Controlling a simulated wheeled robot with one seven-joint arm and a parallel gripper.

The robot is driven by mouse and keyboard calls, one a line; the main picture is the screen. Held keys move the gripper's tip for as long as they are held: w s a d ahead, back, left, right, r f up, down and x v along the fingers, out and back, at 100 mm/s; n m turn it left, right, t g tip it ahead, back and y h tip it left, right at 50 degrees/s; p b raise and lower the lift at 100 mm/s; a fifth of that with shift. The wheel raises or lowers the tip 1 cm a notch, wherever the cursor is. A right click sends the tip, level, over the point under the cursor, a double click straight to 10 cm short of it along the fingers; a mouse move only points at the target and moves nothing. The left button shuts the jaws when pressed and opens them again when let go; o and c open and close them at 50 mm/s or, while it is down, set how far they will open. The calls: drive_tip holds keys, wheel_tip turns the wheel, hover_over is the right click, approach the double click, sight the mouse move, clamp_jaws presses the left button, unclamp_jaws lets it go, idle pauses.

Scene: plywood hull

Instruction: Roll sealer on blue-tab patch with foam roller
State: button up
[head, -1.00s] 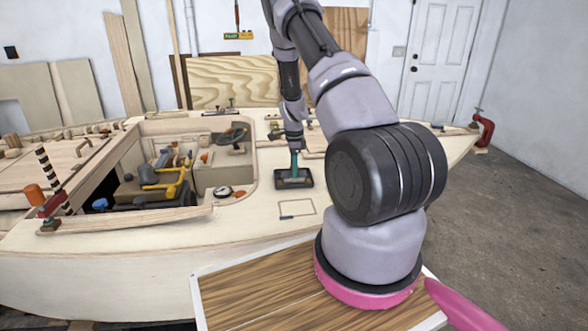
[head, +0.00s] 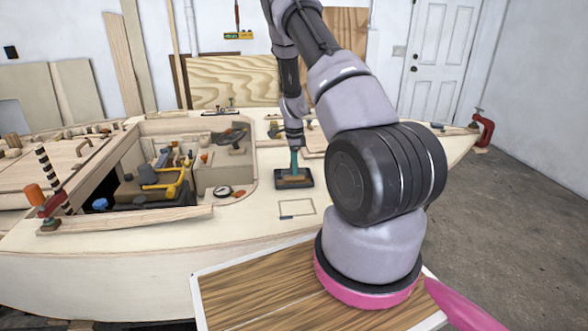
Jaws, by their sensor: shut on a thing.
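My gripper (head: 294,148) is at the end of the arm, above the deck near the middle of the head view. It is small and partly hidden, and shut on a teal handle, the foam roller (head: 294,161), held roughly upright. The roller's lower end is down at a black tray (head: 279,185). A tan patch shows inside the tray; I cannot tell whether it is roller or tray contents. The blue-tab patch (head: 298,208) is a thin outlined rectangle on the deck, just in front of the tray, with a blue tab (head: 287,217) at its lower left.
An open cockpit (head: 160,165) with yellow-handled tools lies left of the tray. A striped post (head: 48,165) stands at far left. A red clamp (head: 483,130) grips the right end. Deck around the patch is clear.

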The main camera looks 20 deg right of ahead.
drive_tip(key=shift+r, duration=3.45)
